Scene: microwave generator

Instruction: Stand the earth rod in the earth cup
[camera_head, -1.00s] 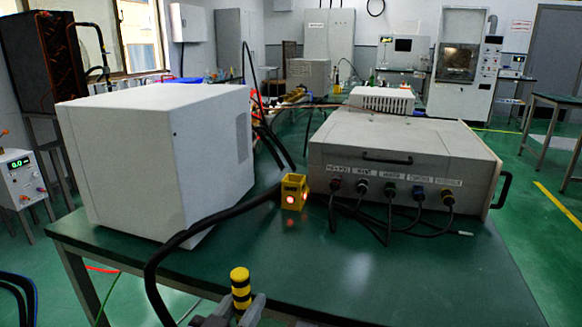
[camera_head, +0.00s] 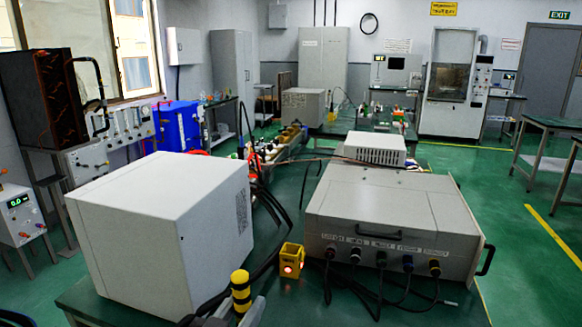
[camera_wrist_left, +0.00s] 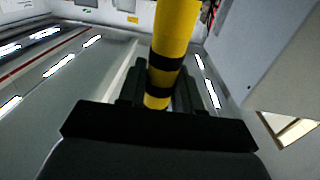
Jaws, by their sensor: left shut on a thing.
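The earth rod (camera_head: 240,290) is yellow with black bands. It stands roughly upright in my left gripper (camera_head: 238,313), at the bottom of the head view. The left wrist view also shows the rod (camera_wrist_left: 172,45) between the closed fingers (camera_wrist_left: 157,92). The earth cup (camera_head: 291,259) is a small yellow box with glowing orange-red spots. It stands on the green table, right of the rod in the picture and apart from it. My right gripper is not in view.
A large white cabinet (camera_head: 160,230) stands on the table left of the rod. A grey unit (camera_head: 390,220) with several plugged cables stands to the right. Black cables (camera_head: 262,265) run behind the rod and near the cup.

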